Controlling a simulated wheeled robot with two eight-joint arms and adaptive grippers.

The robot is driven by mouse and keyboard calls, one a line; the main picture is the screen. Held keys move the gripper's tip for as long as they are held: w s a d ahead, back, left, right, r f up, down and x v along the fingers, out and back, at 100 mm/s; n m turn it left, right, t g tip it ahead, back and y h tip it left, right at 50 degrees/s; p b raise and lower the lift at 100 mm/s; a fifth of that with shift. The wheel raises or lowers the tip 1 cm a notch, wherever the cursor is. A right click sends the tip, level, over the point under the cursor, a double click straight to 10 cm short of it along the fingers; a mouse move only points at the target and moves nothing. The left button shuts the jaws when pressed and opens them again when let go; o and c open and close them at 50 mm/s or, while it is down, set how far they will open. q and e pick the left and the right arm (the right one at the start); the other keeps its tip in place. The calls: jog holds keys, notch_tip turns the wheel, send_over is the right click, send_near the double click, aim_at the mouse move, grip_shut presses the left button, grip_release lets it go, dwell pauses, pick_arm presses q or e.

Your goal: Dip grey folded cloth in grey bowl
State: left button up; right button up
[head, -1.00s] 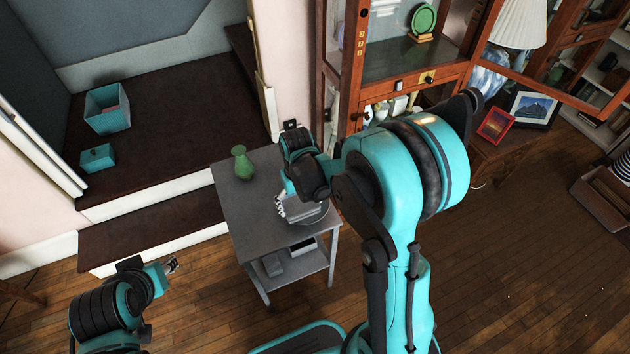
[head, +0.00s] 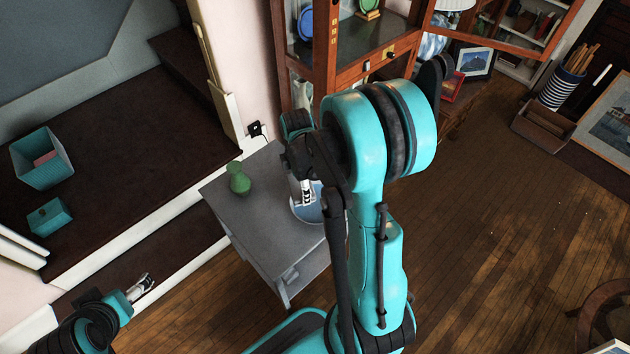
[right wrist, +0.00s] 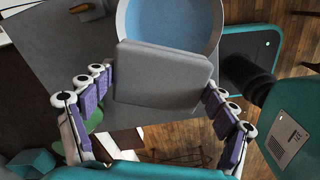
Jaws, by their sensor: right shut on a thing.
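The grey folded cloth (right wrist: 163,78) is a flat, rounded block held between the fingers of my right gripper (right wrist: 160,84) in the right wrist view. The grey bowl (right wrist: 215,18), with a pale blue inside, lies just beyond the cloth, which overlaps its near edge in the picture. I cannot tell whether they touch. In the head view my right gripper (head: 306,190) is over the bowl (head: 311,216) on the grey side table; the cloth is hard to make out there. My left gripper (head: 140,287) is low at the left, away from the table; its finger opening is unclear.
A green vase (head: 238,180) stands on the grey table (head: 258,218), left of the bowl. A wooden cabinet (head: 395,58) stands behind. Teal boxes (head: 44,160) sit on the dark platform at left. Wooden floor at right is mostly clear.

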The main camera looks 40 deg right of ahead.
jog(key=shift+s+d+f+n+b, duration=0.35)
jog(key=shift+d+f+n+b, duration=0.35)
jog(key=shift+f+n, duration=0.2)
jog(key=shift+s+d+f+n+b, duration=0.35)
jog(key=shift+d+f+n+b, duration=0.35)
jog(key=shift+f, duration=0.35)
jog(key=shift+s+d+f+n+b, duration=0.35)
jog(key=shift+d+f+n+b, duration=0.35)
jog(key=shift+f+n, duration=0.25)
jog(key=shift+a, duration=0.1)
jog(key=shift+f, duration=0.2)
jog(key=shift+f+b, duration=1.8)
jog(key=shift+b, duration=0.05)
jog(key=shift+r, duration=0.1)
jog(key=shift+r+p, duration=2.4)
jog(key=shift+r, duration=0.55)
